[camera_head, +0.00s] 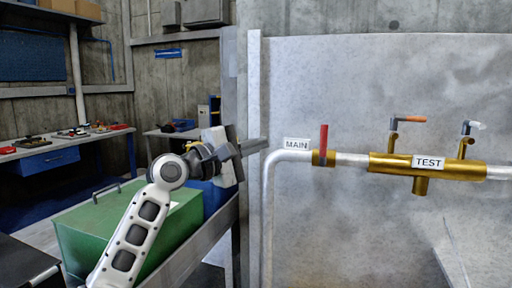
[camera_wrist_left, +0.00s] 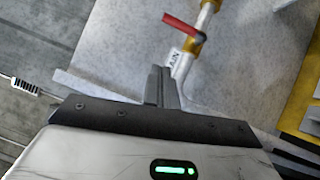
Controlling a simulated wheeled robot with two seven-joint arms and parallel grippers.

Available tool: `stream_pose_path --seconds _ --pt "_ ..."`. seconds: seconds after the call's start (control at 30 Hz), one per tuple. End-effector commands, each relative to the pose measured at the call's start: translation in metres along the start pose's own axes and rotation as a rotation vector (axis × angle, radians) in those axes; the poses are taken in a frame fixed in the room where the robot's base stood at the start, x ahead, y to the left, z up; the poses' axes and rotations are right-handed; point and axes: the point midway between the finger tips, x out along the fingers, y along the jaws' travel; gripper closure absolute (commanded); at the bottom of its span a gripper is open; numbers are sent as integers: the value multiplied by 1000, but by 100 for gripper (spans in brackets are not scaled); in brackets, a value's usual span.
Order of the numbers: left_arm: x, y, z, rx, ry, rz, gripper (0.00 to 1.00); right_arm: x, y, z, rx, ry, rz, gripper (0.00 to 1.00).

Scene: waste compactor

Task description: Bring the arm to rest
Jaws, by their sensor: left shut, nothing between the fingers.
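My left arm comes in from the lower left in the head view. Its gripper (camera_head: 262,144) points right, in front of the left edge of the grey panel and left of the MAIN label (camera_head: 296,144). In the left wrist view the two dark fingers (camera_wrist_left: 161,86) are together with nothing between them. The red-handled valve (camera_head: 323,143) on the white pipe lies beyond the fingertips and apart from them. It also shows at the top of the left wrist view (camera_wrist_left: 186,26). My right gripper is in neither view.
A brass test fitting (camera_head: 428,166) with a TEST label and two small valves is on the pipe to the right. A green box (camera_head: 85,230) stands behind my arm. A workbench with tools (camera_head: 50,148) is at far left. The panel's lower middle (camera_head: 360,240) is clear.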

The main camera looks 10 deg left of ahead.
Motion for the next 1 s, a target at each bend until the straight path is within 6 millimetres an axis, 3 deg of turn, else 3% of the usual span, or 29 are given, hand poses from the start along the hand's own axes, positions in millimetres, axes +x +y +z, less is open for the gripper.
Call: stream_pose_path --seconds 0.23,0.37,0.47,0.67,0.8,1.0 --pt "0 -2 -1 2 2 -2 100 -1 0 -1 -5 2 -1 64" --pt "-3 -31 -7 43 29 -31 100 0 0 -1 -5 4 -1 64" --pt "-11 -82 -15 130 75 -84 100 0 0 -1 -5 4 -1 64" --pt "-54 -213 -20 409 165 -254 100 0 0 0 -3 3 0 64" --pt "-101 -298 -8 628 186 -399 100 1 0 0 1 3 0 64" --pt "-188 -398 30 964 138 -630 100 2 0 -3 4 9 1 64"
